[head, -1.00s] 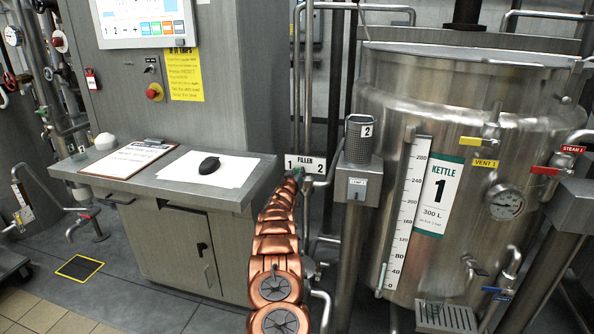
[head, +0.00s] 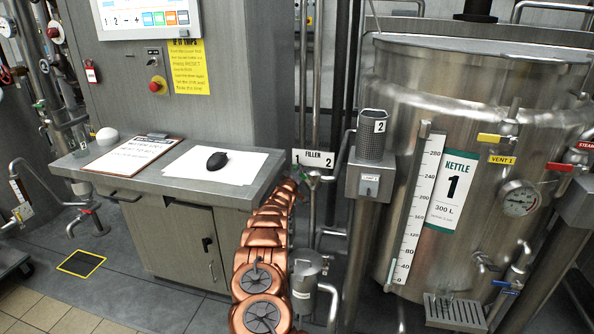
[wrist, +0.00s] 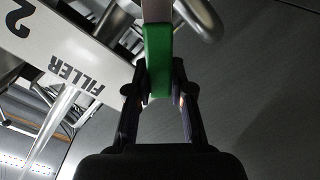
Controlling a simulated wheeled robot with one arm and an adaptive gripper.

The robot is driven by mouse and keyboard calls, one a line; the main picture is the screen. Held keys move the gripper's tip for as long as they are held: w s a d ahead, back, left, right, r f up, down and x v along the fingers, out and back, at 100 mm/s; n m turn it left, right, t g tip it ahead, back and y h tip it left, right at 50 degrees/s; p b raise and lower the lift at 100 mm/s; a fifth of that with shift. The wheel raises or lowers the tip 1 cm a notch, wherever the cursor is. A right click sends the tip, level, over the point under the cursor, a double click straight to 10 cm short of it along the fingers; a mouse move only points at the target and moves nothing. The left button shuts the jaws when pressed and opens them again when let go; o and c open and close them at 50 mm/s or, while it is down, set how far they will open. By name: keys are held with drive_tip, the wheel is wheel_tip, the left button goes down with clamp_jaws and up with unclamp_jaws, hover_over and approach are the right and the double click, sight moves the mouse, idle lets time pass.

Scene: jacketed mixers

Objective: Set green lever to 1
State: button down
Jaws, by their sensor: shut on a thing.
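In the wrist view, the green lever's grip (wrist: 158,55) is between the two fingers of my gripper (wrist: 160,88), which is shut on it. Its metal shank runs out past the top of the frame. The white FILLER sign (wrist: 75,68) appears upside down beside it, with the 2 showing and the 1 not visible. In the head view, the FILLER sign (head: 313,158) has 1 at its left and 2 at its right. My copper arm reaches toward the 1 side.
A grey desk (head: 130,185) with a clipboard and black mouse stands just left of my arm. A post with a mesh cup (head: 371,140) and Kettle 1 (head: 400,110) stand to the right. A small metal vessel (head: 306,275) is close beside my arm.

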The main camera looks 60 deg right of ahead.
drive_tip(key=c, duration=1)
unclamp_jaws()
drive_tip(key=shift+a, duration=0.1)
drive_tip(key=v, duration=1.2)
idle(0.7)
